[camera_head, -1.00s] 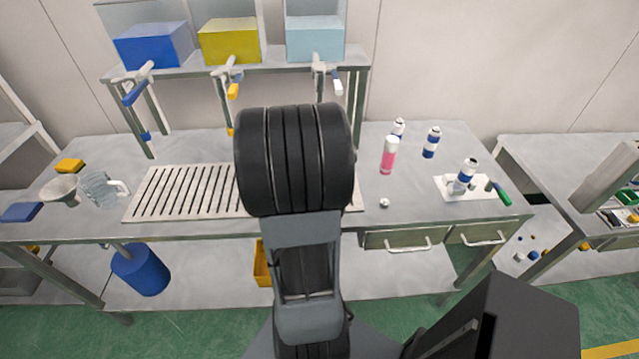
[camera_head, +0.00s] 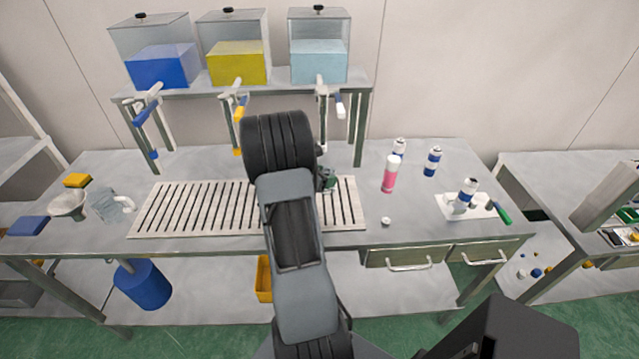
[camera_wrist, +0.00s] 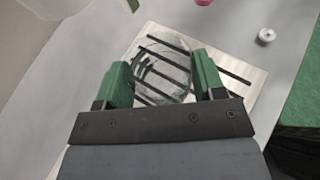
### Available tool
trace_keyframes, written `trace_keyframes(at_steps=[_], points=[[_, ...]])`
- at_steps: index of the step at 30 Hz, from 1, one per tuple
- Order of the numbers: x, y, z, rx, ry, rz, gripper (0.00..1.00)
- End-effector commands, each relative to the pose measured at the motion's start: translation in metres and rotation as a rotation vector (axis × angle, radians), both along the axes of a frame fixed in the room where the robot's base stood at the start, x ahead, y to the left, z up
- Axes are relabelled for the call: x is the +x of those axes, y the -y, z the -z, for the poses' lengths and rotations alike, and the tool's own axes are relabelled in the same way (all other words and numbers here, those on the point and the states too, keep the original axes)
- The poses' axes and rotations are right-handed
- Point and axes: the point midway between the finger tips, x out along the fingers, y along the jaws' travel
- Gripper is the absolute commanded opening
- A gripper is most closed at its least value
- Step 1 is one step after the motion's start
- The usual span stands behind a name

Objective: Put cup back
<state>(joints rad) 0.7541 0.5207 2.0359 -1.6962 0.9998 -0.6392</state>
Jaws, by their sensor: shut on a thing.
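A clear round cup (camera_wrist: 162,72) shows between the green fingers of my gripper (camera_wrist: 163,80) in the wrist view. The gripper is shut on it, over the slotted drip tray (camera_wrist: 234,65). I cannot tell whether the cup touches the tray. In the head view my arm hides the cup, and only a bit of green finger (camera_head: 330,180) shows right of the wrist, above the right part of the drip tray (camera_head: 170,210).
A clear jug (camera_head: 104,205) and a funnel (camera_head: 68,204) stand at the left. Dispenser taps (camera_head: 238,110) hang above the tray. A pink-filled bottle (camera_head: 390,175), several spray cans (camera_head: 432,162) and a small white cap (camera_head: 386,222) stand to the right.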

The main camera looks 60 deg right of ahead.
Motion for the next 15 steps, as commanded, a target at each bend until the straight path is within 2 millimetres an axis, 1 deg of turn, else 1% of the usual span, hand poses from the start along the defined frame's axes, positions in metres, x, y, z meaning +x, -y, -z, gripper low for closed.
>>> trace_keyframes(at_steps=[3,8,9,15], points=[[0.007,0.001,0.007,-0.001,0.001,-0.001,0.37],[0.012,0.001,0.014,0.0,-0.001,0.0,0.37],[0.015,0.001,0.018,0.001,-0.002,-0.001,0.37],[0.014,0.001,0.04,0.002,-0.002,0.0,0.37]])
